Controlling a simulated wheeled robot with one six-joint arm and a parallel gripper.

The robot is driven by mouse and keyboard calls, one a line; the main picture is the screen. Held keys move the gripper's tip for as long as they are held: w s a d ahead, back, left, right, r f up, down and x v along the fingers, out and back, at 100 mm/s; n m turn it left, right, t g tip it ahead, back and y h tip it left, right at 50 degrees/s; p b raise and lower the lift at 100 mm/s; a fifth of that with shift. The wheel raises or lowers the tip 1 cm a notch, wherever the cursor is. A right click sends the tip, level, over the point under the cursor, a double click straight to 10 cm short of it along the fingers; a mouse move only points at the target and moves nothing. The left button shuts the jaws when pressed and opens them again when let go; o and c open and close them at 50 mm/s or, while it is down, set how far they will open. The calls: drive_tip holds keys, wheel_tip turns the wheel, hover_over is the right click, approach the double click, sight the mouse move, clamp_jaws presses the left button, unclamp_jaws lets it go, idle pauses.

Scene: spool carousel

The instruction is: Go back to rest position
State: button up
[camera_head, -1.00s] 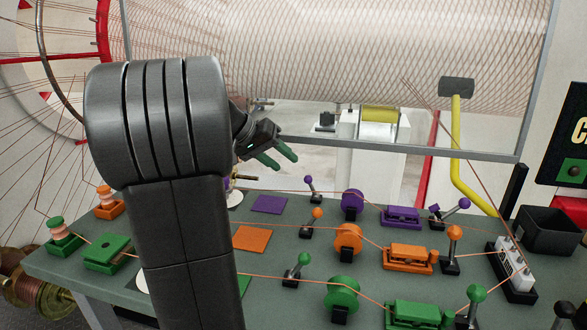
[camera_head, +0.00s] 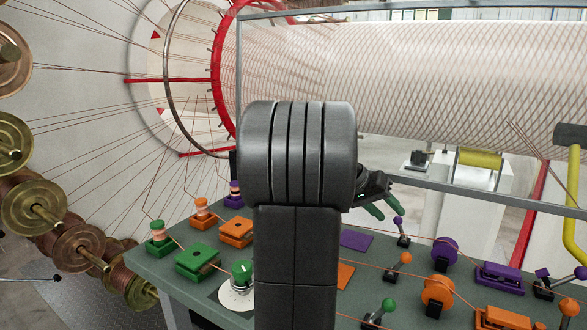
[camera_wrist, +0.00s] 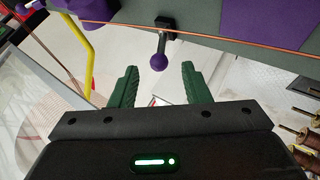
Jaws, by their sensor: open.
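My gripper (camera_head: 376,210) is at the end of my folded dark arm, above the far side of the grey-green table (camera_head: 205,295). In the wrist view my gripper (camera_wrist: 158,85) shows two green fingers spread apart with nothing between them. A purple ball-topped lever (camera_wrist: 158,62) shows beyond the fingertips, apart from them. My arm hides part of the table's middle in the head view.
The table bears green, orange and purple rows: a green dial (camera_head: 241,272), an orange wheel (camera_head: 438,291), a purple wheel (camera_head: 445,251) and levers. Thin wires cross above it. A large mesh cylinder (camera_head: 430,80) lies behind. Copper spools (camera_head: 35,205) stand left.

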sight(395, 218)
drive_tip(key=x, duration=0.6)
drive_tip(key=shift+d+f, duration=0.25)
drive_tip(key=shift+d, duration=0.1)
drive_tip(key=shift+a, duration=0.1)
